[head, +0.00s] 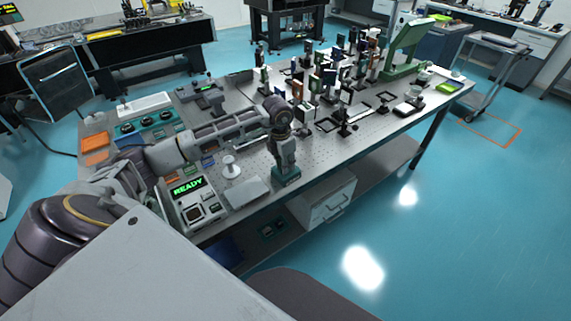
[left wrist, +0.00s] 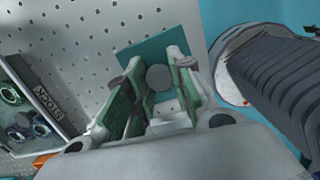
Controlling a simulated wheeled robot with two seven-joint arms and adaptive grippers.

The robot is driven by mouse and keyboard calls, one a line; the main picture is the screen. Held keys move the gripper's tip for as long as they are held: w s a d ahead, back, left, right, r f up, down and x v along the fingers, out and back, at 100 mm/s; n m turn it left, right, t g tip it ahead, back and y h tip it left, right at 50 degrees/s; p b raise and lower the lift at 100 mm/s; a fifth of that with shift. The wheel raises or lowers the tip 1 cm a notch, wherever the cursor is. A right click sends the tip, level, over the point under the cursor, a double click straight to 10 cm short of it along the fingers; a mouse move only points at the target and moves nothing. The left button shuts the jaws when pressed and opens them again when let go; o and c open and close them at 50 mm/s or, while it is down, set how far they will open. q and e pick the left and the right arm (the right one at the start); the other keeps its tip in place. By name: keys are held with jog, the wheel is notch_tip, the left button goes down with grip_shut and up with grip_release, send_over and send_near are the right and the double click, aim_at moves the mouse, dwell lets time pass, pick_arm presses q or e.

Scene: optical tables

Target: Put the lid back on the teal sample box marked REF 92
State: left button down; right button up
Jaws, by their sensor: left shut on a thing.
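My left gripper (head: 286,169) points down at the front edge of the perforated table. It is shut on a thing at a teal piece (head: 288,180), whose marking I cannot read. In the left wrist view, a flat teal square (left wrist: 150,52) with a round grey knob (left wrist: 158,77) shows between the fingers of my left gripper (left wrist: 157,85). It looks like the lid, with the fingers on either side of the knob. Whether the box is under it is hidden. My right gripper is not in view.
A grey block (head: 247,192), a white spool-shaped stand (head: 231,167) and a console reading READY (head: 187,187) stand left of the gripper. Many optical mounts (head: 330,85) crowd the table behind and to the right. The table's front edge (head: 330,174) is close by.

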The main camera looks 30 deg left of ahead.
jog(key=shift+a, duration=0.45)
pick_arm(q)
jog(key=shift+f, duration=0.15)
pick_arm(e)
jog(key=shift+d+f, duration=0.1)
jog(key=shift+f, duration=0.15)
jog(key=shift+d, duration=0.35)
pick_arm(q)
jog(key=shift+b, duration=0.4)
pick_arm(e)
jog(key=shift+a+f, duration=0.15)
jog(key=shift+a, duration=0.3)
pick_arm(q)
jog(key=c, duration=1.2)
grip_release()
jog(key=shift+o, duration=0.2)
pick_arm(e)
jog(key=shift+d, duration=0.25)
pick_arm(q)
jog(key=shift+o, duration=0.3)
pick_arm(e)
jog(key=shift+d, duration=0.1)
